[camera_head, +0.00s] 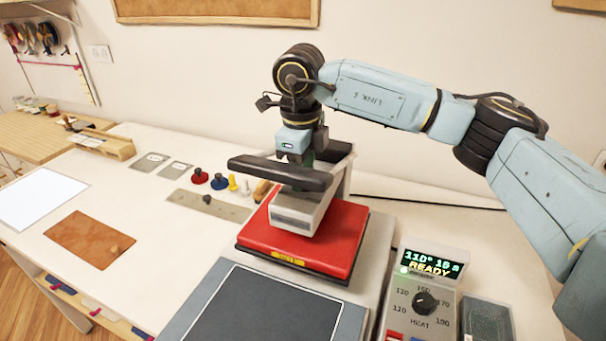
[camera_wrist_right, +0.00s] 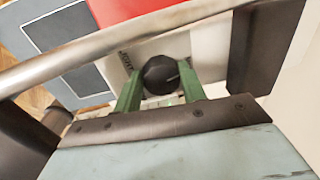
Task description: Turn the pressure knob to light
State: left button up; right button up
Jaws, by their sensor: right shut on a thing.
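The pressure knob (camera_wrist_right: 160,75) is a round black knob with a pale pointer line, on the light grey press head (camera_wrist_right: 205,45). In the right wrist view the pointer line lies on the knob's right side. In the head view this gripper (camera_head: 301,157) is behind the black press handle (camera_head: 280,172), which hides the knob. My left gripper is not in view.
The red press plate (camera_head: 335,240) lies under the head, behind a dark pad (camera_head: 265,308). A control box (camera_head: 420,290) with a heat dial reads "110° 15 s READY". A metal bar crosses close in the right wrist view. Colored knobs and leather lie left.

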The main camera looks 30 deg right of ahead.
jog(key=n+b, duration=0.2)
jog(key=n, duration=0.4)
jog(key=shift+s, duration=0.1)
jog(key=n, duration=0.3)
jog(key=n+b, duration=0.1)
jog(key=n, duration=0.2)
jog(key=shift+s+n+y, duration=0.2)
jog(key=shift+n+y, duration=0.2)
jog(key=n, duration=0.4)
jog(key=shift+d+b, duration=0.15)
jog(key=shift+b, duration=0.15)
jog(key=n, duration=0.4)
jog(key=shift+s+n, duration=0.1)
jog(key=shift+n, duration=0.5)
jog(key=o, duration=1)
jog(key=r, duration=0.9)
jog(key=d+r+p, duration=0.1)
jog(key=r, duration=0.3)
jog(key=shift+s+r, duration=0.2)
jog(key=shift+s, duration=0.05)
